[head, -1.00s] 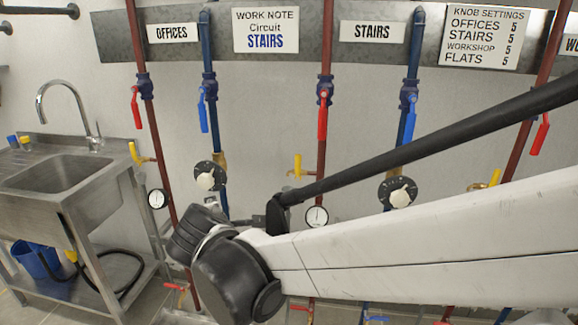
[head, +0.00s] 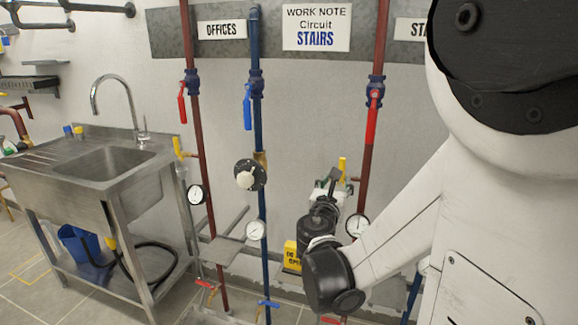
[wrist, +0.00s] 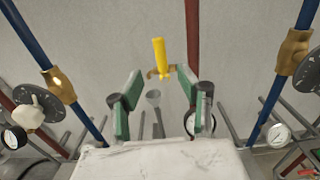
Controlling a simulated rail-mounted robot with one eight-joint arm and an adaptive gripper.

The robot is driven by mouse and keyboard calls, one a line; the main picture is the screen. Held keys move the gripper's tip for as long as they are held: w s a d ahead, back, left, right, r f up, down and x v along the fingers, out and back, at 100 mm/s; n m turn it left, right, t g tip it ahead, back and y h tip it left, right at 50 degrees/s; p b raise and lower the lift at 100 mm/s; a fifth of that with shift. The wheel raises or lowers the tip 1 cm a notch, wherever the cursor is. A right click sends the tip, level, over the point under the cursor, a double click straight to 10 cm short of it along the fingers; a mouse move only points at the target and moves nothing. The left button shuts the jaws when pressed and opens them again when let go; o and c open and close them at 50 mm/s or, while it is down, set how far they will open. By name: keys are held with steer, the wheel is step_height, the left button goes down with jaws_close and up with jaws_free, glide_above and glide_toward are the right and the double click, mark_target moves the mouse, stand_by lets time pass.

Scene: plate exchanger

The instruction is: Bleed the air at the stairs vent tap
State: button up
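In the head view my gripper (head: 330,182) is beside the tap, and my arm hides the area to the right.
A grey funnel (wrist: 153,97) and a round gauge (wrist: 199,123) lie below the tap. Blue pipes (wrist: 283,75) flank the fingers, with a dial knob (wrist: 28,112) at left. A steel sink (head: 100,165) stands left; a yellow sign (head: 291,256) is low behind my wrist.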

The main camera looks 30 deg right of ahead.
mark_target(342, 167)
steer(key=b+x, duration=0.1)
steer(key=x, duration=0.9)
steer(key=shift+w+d, duration=0.25)
steer(key=shift+d, duration=0.05)
jaws_close()
